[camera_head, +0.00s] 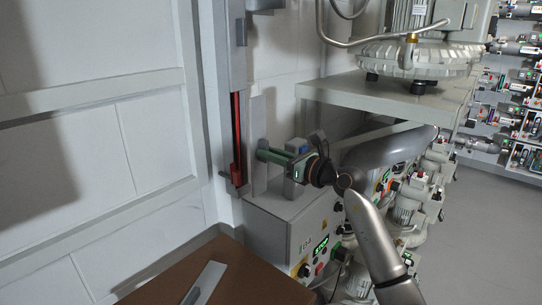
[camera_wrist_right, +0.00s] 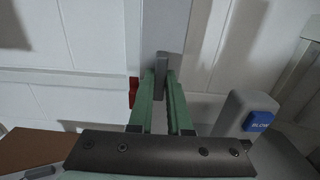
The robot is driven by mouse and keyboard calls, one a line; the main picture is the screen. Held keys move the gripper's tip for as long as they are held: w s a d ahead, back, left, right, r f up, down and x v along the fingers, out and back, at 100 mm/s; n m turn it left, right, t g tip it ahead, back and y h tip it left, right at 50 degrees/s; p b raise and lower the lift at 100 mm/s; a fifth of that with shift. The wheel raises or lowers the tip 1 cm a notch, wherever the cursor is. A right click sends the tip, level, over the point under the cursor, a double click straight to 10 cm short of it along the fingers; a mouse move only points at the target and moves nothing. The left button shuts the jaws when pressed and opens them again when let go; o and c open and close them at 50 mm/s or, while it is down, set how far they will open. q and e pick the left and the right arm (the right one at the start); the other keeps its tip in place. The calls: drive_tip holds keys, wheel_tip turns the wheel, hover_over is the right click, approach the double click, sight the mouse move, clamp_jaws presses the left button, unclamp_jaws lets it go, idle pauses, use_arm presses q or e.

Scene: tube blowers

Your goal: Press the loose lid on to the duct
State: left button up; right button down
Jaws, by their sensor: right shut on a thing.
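The grey duct (camera_head: 222,75) runs up the white wall, with red wiring (camera_head: 238,140) showing in its open lower stretch. A flat grey lid (camera_head: 257,125) stands upright just right of this opening in the head view. I cannot tell whether its edge touches the duct. My right gripper (camera_head: 263,152), with green fingers, is shut on a small grey grip piece (camera_wrist_right: 161,72) at the lid's face. The lid also shows upright beyond the fingertips in the right wrist view (camera_wrist_right: 168,28). Red wiring shows left of the fingers (camera_wrist_right: 133,90). My left gripper is out of view.
A grey control box (camera_head: 310,235) with buttons stands below my right gripper. A blue BLOW button (camera_wrist_right: 259,121) sits on a grey housing right of the fingers. A brown tabletop (camera_head: 245,280) bears a grey strip (camera_head: 205,283). A shelf (camera_head: 345,90) carries a blower.

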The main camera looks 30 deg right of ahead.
sight(256, 147)
drive_tip(key=shift+b+x, duration=0.4)
drive_tip(key=shift+x, duration=1.9)
drive_tip(key=shift+a, duration=0.15)
drive_tip(key=shift+r+p, duration=0.1)
drive_tip(key=shift+p, duration=0.45)
drive_tip(key=shift+w+a, duration=0.25)
drive_tip(key=shift+w, duration=0.4)
idle(0.4)
drive_tip(key=c, duration=0.8)
unclamp_jaws()
